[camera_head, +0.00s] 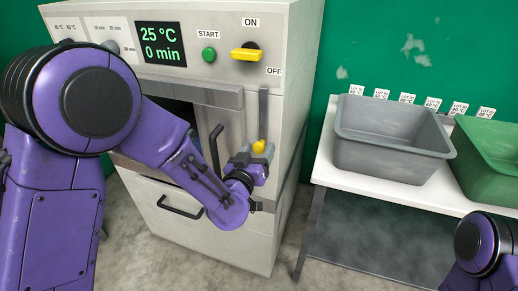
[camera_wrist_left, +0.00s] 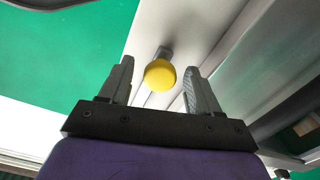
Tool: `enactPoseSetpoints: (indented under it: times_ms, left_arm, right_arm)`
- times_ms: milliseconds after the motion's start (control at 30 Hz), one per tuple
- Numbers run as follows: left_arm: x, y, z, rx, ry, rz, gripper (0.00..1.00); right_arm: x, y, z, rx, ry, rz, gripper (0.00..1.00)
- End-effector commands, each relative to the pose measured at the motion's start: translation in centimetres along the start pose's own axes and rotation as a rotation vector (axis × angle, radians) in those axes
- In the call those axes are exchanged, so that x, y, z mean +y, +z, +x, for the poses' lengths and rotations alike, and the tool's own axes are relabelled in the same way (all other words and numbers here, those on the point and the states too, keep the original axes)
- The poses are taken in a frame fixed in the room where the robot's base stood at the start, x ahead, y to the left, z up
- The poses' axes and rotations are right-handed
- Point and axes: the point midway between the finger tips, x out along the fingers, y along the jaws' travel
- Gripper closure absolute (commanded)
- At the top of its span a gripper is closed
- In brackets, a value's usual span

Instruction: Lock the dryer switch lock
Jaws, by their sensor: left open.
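The dryer (camera_head: 190,155) is a pale cabinet with a display reading 25 °C and 0 min. The switch lock appears as a yellow knob (camera_head: 259,146) at the lower end of a grey vertical bar (camera_head: 263,108) on the right of its front. My left gripper (camera_head: 250,160) is at the knob and partly hides its base. In the left wrist view the yellow knob (camera_wrist_left: 160,75) lies between the two open, dark fingers (camera_wrist_left: 159,88), with gaps on both sides. Whether the lock is engaged cannot be told. My right gripper is outside the views.
A yellow switch handle (camera_head: 246,53) sits between ON and OFF labels, beside a green START button (camera_head: 209,54). A black handle (camera_head: 215,147) is left of my left gripper. A white table (camera_head: 320,170) with grey (camera_head: 390,150) and green (camera_head: 490,160) bins stands to the right.

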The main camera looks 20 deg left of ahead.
Motion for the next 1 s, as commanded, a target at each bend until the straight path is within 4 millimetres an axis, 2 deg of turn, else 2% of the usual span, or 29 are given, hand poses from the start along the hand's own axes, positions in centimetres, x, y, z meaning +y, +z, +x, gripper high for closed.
enactPoseSetpoints:
  times_ms: [133,367,400,467,500,600,767,1000]
  left_arm:
    - [-0.1,0.0,1.2,-0.001,-0.001,-0.001,0.38]
    - [-0.1,0.1,1.4,-0.001,-0.001,0.000,0.38]
    - [-0.1,0.1,1.4,-0.001,-0.001,0.000,0.41]
    - [-0.1,0.1,1.4,-0.001,-0.001,0.000,0.60]
    - [-0.1,0.1,1.4,-0.001,-0.001,0.000,0.73]
    - [-0.1,0.1,1.4,-0.001,-0.001,0.000,1.00]
    - [0.1,-0.5,1.4,0.000,-0.001,0.000,1.00]
    - [1.1,-4.4,1.4,0.001,0.000,0.001,1.00]
  right_arm:
    - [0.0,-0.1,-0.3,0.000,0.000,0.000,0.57]
    - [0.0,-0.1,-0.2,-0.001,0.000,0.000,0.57]
    - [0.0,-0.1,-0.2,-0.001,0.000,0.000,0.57]
    - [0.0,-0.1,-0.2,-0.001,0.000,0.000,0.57]
    - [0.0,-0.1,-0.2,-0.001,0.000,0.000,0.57]
    - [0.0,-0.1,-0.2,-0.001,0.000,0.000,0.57]
    - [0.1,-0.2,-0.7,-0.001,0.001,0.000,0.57]
    - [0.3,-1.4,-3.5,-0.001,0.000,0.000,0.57]
